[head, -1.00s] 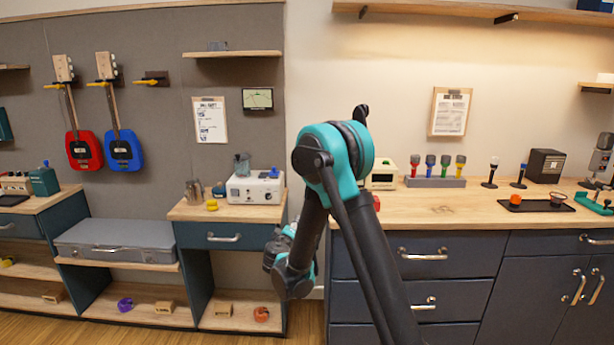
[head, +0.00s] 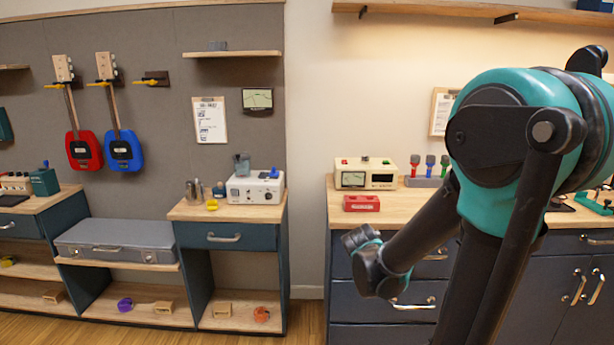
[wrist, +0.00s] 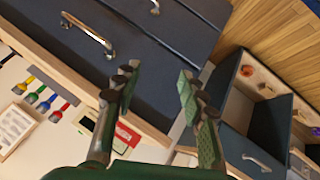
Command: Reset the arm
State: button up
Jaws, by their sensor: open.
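My gripper (wrist: 155,110) shows in the wrist view with its two green-padded fingers spread apart and nothing between them. It points toward the dark blue drawer fronts (wrist: 130,50), and the picture there is tilted. In the head view my arm is folded on the right side, in front of the right counter.
A cream device (head: 365,172) and a red box (head: 361,203) stand on the right counter (head: 345,219), behind my arm. The left cabinet (head: 225,237) carries a white device (head: 256,187). Floor (head: 306,322) shows between the cabinets.

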jog(key=s+f+m+g+y, duration=0.1)
jog(key=s+f, duration=0.1)
jog(key=s, duration=0.6)
jog(key=s+f+m+g+y, duration=0.1)
jog(key=s+f+g+y, duration=0.1)
jog(key=s, duration=0.7)
jog(key=shift+a+f+y, duration=0.25)
jog(key=shift+a+y, duration=0.05)
jog(key=shift+c, duration=0.3)
